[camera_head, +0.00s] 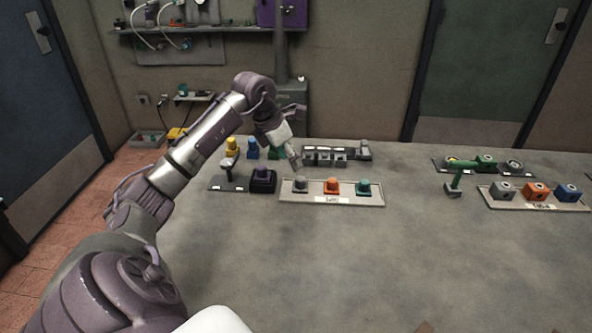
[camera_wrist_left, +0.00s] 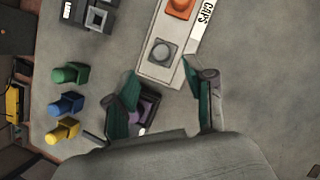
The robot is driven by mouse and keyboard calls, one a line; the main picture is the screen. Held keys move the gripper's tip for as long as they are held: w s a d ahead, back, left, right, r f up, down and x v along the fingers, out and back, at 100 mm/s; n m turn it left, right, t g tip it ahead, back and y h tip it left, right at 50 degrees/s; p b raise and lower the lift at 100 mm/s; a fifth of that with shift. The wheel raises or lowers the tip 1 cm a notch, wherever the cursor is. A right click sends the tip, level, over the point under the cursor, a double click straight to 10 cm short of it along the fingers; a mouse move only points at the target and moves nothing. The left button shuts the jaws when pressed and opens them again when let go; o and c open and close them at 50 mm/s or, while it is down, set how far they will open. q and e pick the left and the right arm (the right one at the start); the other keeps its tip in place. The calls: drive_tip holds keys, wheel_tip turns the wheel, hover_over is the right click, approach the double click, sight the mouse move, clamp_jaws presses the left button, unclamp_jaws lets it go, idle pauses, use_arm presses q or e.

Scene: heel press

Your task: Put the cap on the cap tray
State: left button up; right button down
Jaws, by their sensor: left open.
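The cap tray (camera_head: 332,200) is a pale tray labelled CAPS on the table. It holds a grey cap (camera_head: 300,184), an orange cap (camera_head: 332,186) and a teal cap (camera_head: 363,187). In the left wrist view the grey cap (camera_wrist_left: 163,50) sits on the tray (camera_wrist_left: 152,72) just beyond my fingertips. My left gripper (camera_head: 295,164) is open above the tray's left end, with nothing seen between its fingers. A dark purple piece (camera_head: 262,174) sits in a black block left of the tray; my left finger partly hides it in the wrist view. My right gripper is out of view.
Yellow (camera_head: 232,145), blue (camera_head: 252,148) and green pieces stand behind the black block. A grey rack (camera_head: 325,157) is behind the tray. At the right are a green-handled tool (camera_head: 456,180) and another tray (camera_head: 530,203). The table's front middle is clear.

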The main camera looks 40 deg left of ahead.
use_arm(q)
drive_tip(key=v, duration=0.3)
drive_tip(key=shift+s+r, duration=0.1)
drive_tip(key=shift+r, duration=0.2)
idle(0.3)
